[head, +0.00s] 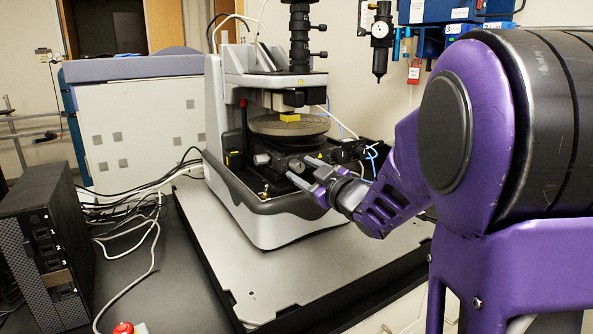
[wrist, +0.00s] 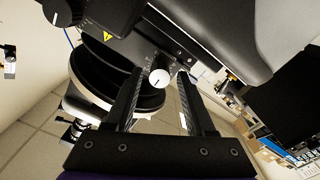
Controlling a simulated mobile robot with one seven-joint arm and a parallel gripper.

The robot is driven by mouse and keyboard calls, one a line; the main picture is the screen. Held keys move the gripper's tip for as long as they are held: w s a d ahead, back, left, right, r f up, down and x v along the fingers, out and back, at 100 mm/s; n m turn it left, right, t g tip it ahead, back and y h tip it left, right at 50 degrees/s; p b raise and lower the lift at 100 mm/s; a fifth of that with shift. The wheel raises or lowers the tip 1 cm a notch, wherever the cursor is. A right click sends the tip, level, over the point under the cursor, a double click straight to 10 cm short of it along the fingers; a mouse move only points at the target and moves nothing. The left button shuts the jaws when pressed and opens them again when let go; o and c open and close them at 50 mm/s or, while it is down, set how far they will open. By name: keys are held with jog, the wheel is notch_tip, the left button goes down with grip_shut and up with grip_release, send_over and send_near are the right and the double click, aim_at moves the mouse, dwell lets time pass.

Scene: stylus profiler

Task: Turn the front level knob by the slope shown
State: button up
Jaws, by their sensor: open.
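The stylus profiler (head: 225,115) stands on a grey plate, with a round stage (head: 290,126) in its middle. In the wrist view a pale round knob (wrist: 159,78) with a dark mark lies between the tips of my gripper (wrist: 161,84). Gaps show between the knob and both fingers; I cannot tell whether the tips reach its depth. In the head view my gripper (head: 304,172) is open at the profiler's front, below the stage. A black knob (wrist: 62,12) with a white line is at the wrist view's upper left. No slope reading is legible.
The profiler's grey lower rim (head: 275,205) runs just below my gripper. A black computer case (head: 45,235) and loose cables (head: 125,215) are at left. The grey plate (head: 290,275) is clear in front. A pressure gauge (head: 380,30) hangs on the wall behind.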

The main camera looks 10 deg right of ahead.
jog(key=shift+w, duration=0.15)
dwell(0.7)
grip_shut()
